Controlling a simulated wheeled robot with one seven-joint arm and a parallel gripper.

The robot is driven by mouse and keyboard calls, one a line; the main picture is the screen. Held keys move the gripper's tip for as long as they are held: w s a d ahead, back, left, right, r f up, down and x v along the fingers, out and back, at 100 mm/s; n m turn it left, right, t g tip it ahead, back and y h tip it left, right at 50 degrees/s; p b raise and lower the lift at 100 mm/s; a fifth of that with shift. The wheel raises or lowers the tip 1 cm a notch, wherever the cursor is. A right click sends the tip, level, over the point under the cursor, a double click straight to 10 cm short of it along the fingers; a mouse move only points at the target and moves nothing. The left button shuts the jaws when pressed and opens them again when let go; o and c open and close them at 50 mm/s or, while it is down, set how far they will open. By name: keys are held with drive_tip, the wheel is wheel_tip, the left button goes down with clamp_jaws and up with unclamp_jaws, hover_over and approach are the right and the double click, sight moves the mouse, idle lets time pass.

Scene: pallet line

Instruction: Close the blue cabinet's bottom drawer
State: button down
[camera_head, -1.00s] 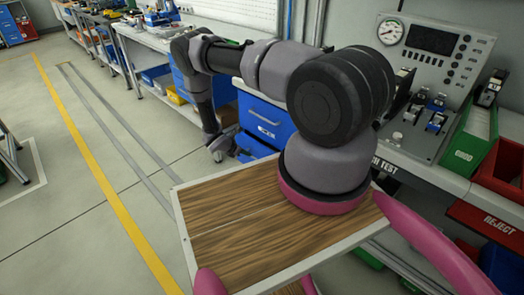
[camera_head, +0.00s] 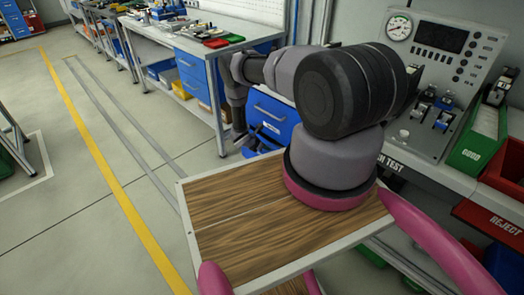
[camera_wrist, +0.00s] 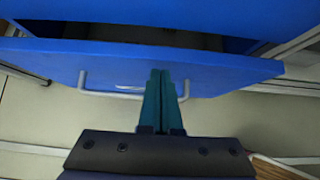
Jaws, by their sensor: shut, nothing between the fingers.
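The blue cabinet (camera_head: 272,112) stands under the bench, left of my arm's base in the head view, with a handled drawer front facing out. A lower blue part (camera_head: 262,139) shows beneath it, mostly hidden by my arm and top plate. In the wrist view, a blue drawer front (camera_wrist: 225,72) with a pale bar handle (camera_wrist: 110,94) stands out from the cabinet body (camera_wrist: 200,12), with a dark gap between them. My gripper (camera_wrist: 162,73) is shut and empty, its fingertips over this drawer front beside the handle's middle. I cannot tell whether they touch it.
The test panel (camera_head: 440,80), green bin (camera_head: 475,150) and red bin (camera_head: 505,165) are on the right. Open floor (camera_head: 100,190) lies to the left.

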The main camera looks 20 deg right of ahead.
drive_tip(key=shift+d, duration=0.15)
drive_tip(key=d, duration=0.2)
drive_tip(key=w+d, duration=0.1)
drive_tip(key=d, duration=0.1)
drive_tip(key=shift+w+d, duration=0.1)
drive_tip(key=shift+w, duration=0.1)
drive_tip(key=shift+w+d, duration=0.15)
drive_tip(key=shift+d, duration=0.2)
drive_tip(key=shift+r, duration=0.1)
drive_tip(key=shift+a, duration=0.4)
drive_tip(key=a, duration=0.1)
drive_tip(key=s+a, duration=0.1)
drive_tip(key=a, duration=0.1)
drive_tip(key=v, duration=1)
drive_tip(key=shift+s+a, duration=0.2)
drive_tip(key=shift+a, duration=0.1)
